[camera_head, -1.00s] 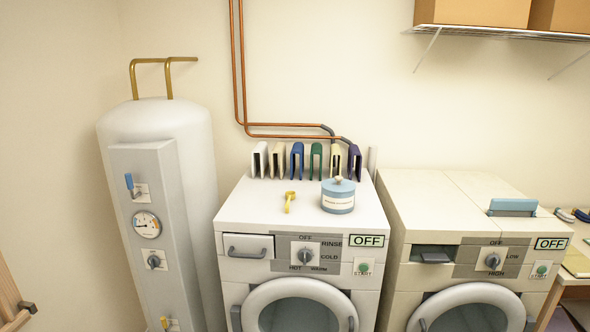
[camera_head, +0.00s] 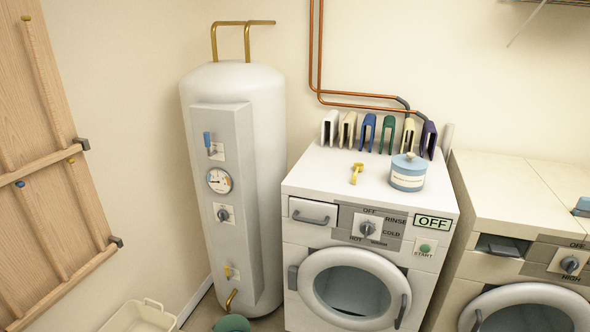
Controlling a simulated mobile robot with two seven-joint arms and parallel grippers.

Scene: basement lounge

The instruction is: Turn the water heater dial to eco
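The water heater (camera_head: 265,130) is a tall white cylinder with brass pipes on top, standing left of the washer. Its flat front panel (camera_head: 218,132) carries a blue-handled lever (camera_head: 208,141), a round gauge (camera_head: 219,181) and, below the gauge, a dark dial (camera_head: 223,214) on a small pale plate. The markings around the dial are too small to read, so I cannot tell its setting. A yellow-handled valve (camera_head: 229,273) sits lower on the panel. Neither of my grippers shows in the head view.
A front-loading washer (camera_head: 300,180) stands right of the heater, with a blue tin (camera_head: 407,174) and a yellow item (camera_head: 356,173) on top. A second machine (camera_head: 500,205) stands farther right. A wooden rack (camera_head: 45,125) is on the left wall. A cream basket (camera_head: 140,318) and a green object (camera_head: 232,323) are low in front.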

